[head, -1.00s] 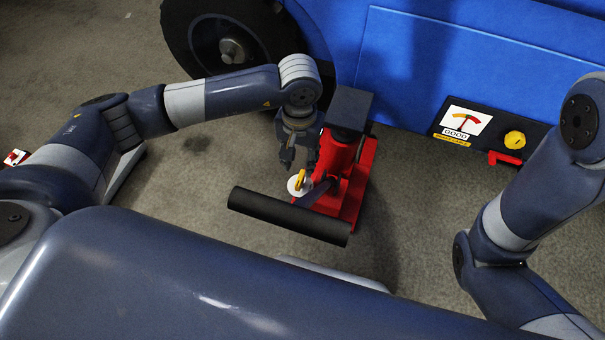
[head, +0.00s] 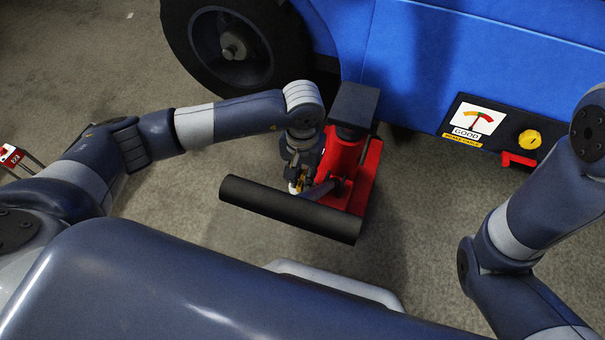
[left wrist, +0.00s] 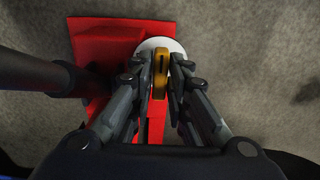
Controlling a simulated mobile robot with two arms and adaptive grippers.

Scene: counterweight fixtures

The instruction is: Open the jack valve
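The red jack (head: 341,160) stands on the floor beside the blue machine, with a black handle bar (head: 290,209) across its near side. Its yellow jack valve (left wrist: 160,73) sits on a round white disc (left wrist: 155,44) in the left wrist view. My left gripper (head: 297,186) points down at the valve on the left side of the jack. In the left wrist view its two fingers (left wrist: 161,76) lie close against both sides of the valve and appear shut on it. In the head view the gripper mostly hides the valve. My right gripper is out of view.
The blue machine (head: 400,70) with a black wheel (head: 235,47) stands behind the jack. Its panel carries a gauge (head: 473,121) marked GOOD, a yellow knob (head: 529,139) and a red lever (head: 519,160). A red-and-white object (head: 12,157) lies at the far left.

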